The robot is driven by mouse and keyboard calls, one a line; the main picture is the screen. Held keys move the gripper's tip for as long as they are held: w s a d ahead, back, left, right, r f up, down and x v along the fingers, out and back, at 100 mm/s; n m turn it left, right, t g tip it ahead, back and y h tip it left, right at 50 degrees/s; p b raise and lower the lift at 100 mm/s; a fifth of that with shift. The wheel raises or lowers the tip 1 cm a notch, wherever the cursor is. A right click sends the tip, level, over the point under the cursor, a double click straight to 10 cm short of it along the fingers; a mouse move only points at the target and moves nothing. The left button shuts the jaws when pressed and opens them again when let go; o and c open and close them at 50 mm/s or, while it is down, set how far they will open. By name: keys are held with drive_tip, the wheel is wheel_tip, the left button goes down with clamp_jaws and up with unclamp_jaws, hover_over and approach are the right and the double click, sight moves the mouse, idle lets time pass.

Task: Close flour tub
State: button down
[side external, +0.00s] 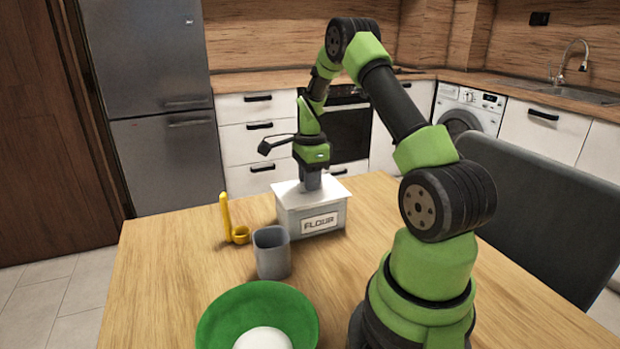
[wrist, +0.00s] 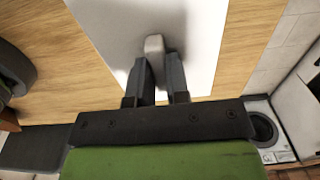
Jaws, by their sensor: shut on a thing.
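The flour tub (side external: 297,222) is a grey box labelled FLOUR, standing on the wooden table. Its white lid (side external: 333,190) lies over the top of the tub; from these views I cannot tell whether it is fully seated. The lid also fills the middle of the wrist view (wrist: 205,45). My gripper (side external: 311,188) is directly above the lid, pointing down. In the wrist view its fingers (wrist: 160,72) are shut on the lid's grey knob (wrist: 154,45).
A yellow scoop (side external: 240,234) stands left of the tub. A grey cup (side external: 271,254) is in front of it. A green bowl (side external: 225,318) with a white rounded content (side external: 263,338) is at the front. A dark chair back (side external: 535,215) is at the right. The table's left side is clear.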

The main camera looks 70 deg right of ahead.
drive_tip(key=shift+f, duration=0.45)
idle(1.1)
drive_tip(key=c, duration=0.5)
unclamp_jaws()
drive_tip(key=shift+c, duration=0.2)
drive_tip(key=shift+r, duration=3.5)
clamp_jaws()
